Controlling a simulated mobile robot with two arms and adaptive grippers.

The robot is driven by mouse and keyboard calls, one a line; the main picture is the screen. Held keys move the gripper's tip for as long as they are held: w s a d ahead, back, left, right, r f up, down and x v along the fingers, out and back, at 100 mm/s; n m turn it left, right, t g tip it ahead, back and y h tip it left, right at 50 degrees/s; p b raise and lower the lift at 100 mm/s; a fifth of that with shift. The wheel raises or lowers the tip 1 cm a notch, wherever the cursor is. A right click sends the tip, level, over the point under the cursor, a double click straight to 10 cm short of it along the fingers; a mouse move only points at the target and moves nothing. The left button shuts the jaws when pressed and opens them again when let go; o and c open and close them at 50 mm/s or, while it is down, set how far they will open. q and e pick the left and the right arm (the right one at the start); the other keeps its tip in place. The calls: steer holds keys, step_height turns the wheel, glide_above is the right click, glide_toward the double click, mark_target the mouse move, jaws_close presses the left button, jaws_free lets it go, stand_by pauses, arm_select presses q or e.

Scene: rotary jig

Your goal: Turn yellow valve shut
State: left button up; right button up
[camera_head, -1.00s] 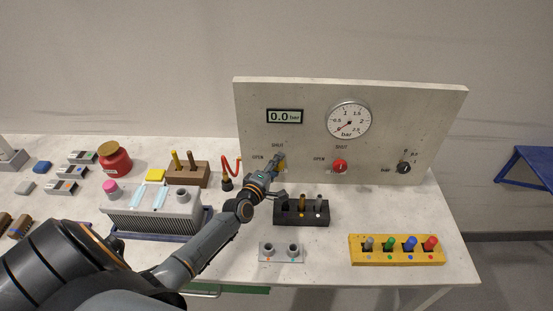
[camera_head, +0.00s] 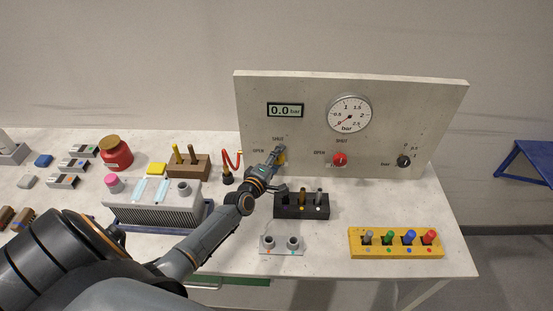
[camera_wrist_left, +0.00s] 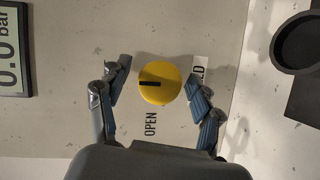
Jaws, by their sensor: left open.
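The yellow valve (camera_wrist_left: 159,84) is a round knob on the upright grey panel, partly hidden by my left gripper (camera_head: 280,153) in the head view. In the left wrist view its black mark runs from the middle to the left edge. The word OPEN lies below the knob there; in the head view SHUT is printed above the valve and OPEN to its left. My left gripper (camera_wrist_left: 157,73) is open, with one finger on each side of the knob. A gap shows between each finger and the knob. My right gripper is not in view.
The panel (camera_head: 420,110) also bears a 0.0 bar display (camera_head: 285,110), a round gauge (camera_head: 350,114), a red knob (camera_head: 340,159) and a black knob (camera_head: 403,160). A black block (camera_head: 302,210) with pegs stands close below my gripper. A yellow rack (camera_head: 396,252) stands at the front right.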

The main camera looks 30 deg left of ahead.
arm_select(q)
steer(key=s+d+r, duration=0.1)
steer(key=s, duration=1.1)
steer(key=shift+d+r, duration=0.15)
steer(key=shift+r, duration=0.15)
